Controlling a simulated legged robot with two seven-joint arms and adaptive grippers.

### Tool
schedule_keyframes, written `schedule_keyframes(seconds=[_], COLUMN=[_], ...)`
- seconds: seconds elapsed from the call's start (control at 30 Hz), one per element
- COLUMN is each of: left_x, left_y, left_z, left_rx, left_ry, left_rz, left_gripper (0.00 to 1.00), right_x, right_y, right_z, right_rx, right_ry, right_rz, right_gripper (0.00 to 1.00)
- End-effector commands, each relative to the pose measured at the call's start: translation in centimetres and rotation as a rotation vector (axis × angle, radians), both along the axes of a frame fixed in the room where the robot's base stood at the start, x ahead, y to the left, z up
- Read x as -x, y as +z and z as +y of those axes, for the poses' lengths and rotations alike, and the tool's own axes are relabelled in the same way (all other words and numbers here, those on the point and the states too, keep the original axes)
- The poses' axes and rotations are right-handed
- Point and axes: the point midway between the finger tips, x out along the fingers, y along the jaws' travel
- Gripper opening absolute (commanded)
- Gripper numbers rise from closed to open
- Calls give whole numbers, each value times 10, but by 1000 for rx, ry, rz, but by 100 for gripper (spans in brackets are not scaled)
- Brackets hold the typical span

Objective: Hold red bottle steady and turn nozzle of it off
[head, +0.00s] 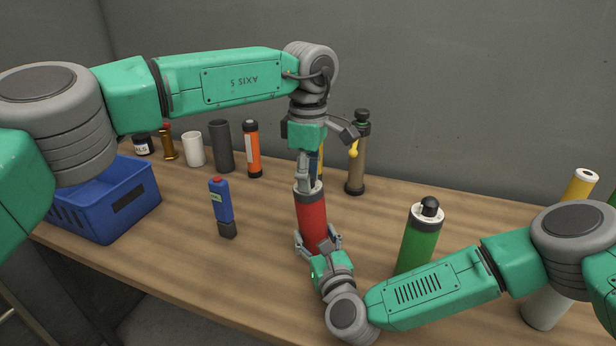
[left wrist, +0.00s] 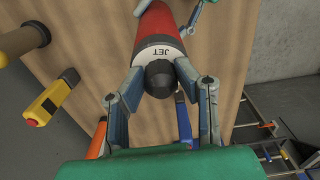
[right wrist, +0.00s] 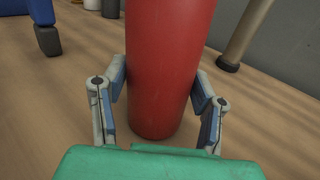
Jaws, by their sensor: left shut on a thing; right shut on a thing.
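The red bottle (head: 312,218) stands upright on the wooden table near the middle of the head view. Its top has a white band reading "JET" and a round black nozzle (left wrist: 160,78), seen in the left wrist view. My left gripper (head: 306,178) comes down from above and is shut on the nozzle, one finger on each side. My right gripper (head: 318,243) is shut around the bottle's lower body from the front. In the right wrist view the red body (right wrist: 168,60) sits between its fingers. The nozzle is mostly hidden in the head view.
A green bottle (head: 419,240) stands close to the right, behind my right forearm. A blue flashlight-like item (head: 221,208) and a blue basket (head: 118,205) are to the left. A brown bottle (head: 356,165) and several cylinders, including an orange one (head: 253,150), line the back near the wall.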

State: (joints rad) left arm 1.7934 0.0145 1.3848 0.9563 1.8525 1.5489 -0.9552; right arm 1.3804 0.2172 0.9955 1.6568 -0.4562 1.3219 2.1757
Motion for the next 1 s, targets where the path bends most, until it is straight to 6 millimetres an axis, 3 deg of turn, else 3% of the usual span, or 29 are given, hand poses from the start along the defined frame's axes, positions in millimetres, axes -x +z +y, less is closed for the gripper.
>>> schedule_keyframes(seconds=[0.47,0.5,0.53,0.83,1.0], left_x=[0,0,0,0,0], left_y=[-3,-3,-3,1,22], left_z=[1,1,1,0,-1], left_rx=[-3,-3,-3,0,1], left_ry=[-11,-11,-11,-11,-11], left_rz=[4,4,3,1,-2], left_gripper=[0,41,47,47,47], right_x=[-1,-1,-1,1,1], right_y=[0,0,0,0,0], right_z=[-2,-1,-1,0,0], right_rx=[1,1,1,1,1], right_ry=[-3,-3,-3,1,2], right_rz=[-1,-1,-1,0,1], right_gripper=[15,15,15,14,14])
